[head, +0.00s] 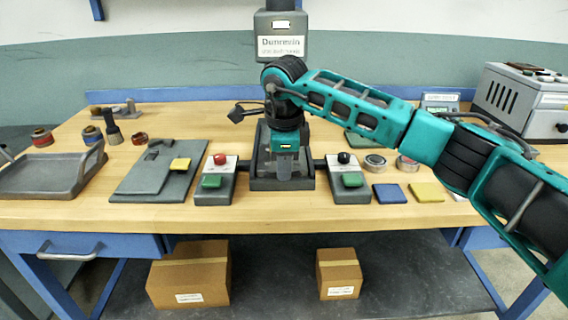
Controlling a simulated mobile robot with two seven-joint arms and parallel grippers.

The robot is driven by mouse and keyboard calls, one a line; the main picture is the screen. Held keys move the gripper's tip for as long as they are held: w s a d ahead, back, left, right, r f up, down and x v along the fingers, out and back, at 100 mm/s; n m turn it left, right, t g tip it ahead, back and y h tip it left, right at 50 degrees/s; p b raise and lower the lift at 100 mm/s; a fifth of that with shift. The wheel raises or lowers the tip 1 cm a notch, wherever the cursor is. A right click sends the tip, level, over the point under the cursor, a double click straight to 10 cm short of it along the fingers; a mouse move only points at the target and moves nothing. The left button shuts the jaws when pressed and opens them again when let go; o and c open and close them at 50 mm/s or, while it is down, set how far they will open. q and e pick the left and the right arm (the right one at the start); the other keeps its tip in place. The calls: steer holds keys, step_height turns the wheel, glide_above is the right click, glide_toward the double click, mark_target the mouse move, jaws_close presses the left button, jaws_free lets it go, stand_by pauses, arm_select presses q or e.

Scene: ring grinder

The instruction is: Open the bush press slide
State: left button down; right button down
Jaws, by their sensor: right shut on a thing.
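The bush press stands at the middle back of the bench, with a dark grey labelled head (281,36) above and a dark base (283,184) on the bench top. My right arm comes in from the right and passes in front of the press, hiding most of its middle. My right gripper (284,170) points down into the base, shut on the press slide; the contact is largely hidden by the gripper itself, and how far the slide is open cannot be told. My left gripper is not in view.
Button boxes stand left (216,180) and right (347,179) of the base, close to the gripper. A grey tray (50,178) and a flat grey plate (150,180) lie left. A grey machine (520,100) stands at the back right. The front bench strip is clear.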

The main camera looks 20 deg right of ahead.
steer(key=shift+s+a, duration=0.1)
steer(key=c, duration=1.2)
jaws_free()
steer(key=shift+o, duration=0.2)
step_height(320, 180, up, 13)
steer(key=s, duration=0.2)
steer(key=shift+a+p, duration=0.25)
steer(key=shift+p, duration=0.1)
steer(key=shift+f, duration=0.15)
